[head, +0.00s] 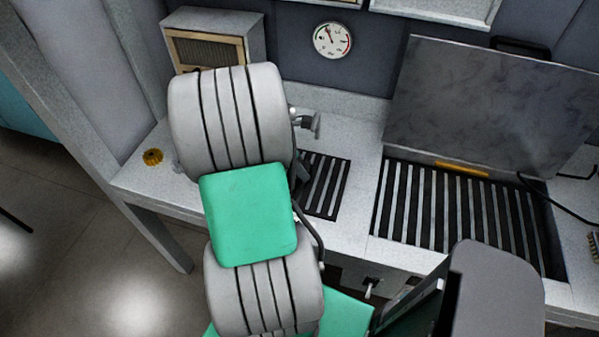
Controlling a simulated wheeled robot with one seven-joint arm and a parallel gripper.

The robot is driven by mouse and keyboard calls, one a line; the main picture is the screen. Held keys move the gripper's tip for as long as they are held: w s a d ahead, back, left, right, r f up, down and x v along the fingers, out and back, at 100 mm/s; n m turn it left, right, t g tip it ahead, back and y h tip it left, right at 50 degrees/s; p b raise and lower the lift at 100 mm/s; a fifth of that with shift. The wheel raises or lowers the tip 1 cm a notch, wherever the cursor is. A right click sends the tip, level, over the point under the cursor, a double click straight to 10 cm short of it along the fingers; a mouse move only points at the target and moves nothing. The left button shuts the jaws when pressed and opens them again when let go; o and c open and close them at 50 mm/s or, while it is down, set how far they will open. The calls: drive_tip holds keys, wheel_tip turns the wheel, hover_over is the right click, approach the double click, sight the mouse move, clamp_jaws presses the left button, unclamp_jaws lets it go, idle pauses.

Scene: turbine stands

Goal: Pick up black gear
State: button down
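I cannot make out a black gear in the head view. My own grey and green arm rises through the middle of the view and covers part of the counter. My gripper cannot be made out; the arm may hide it. A small grey metal part (311,122) sticks out right of the upper arm link, and I cannot tell what it belongs to.
A box with a wooden-framed mesh front (209,50) stands behind the arm. A round gauge (332,40) is on the wall. Right are a slatted dark grate (455,215) and a raised grey panel (490,105). A toothed brownish part (594,247) is cut off at the right edge.

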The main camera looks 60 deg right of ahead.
drive_tip(key=s+a+r, duration=0.2)
drive_tip(key=a+r, duration=0.7)
drive_tip(key=a, duration=0.4)
drive_tip(key=shift+s+a+r, duration=0.2)
drive_tip(key=shift+a+r, duration=0.2)
drive_tip(key=c, duration=1.2)
unclamp_jaws()
clamp_jaws()
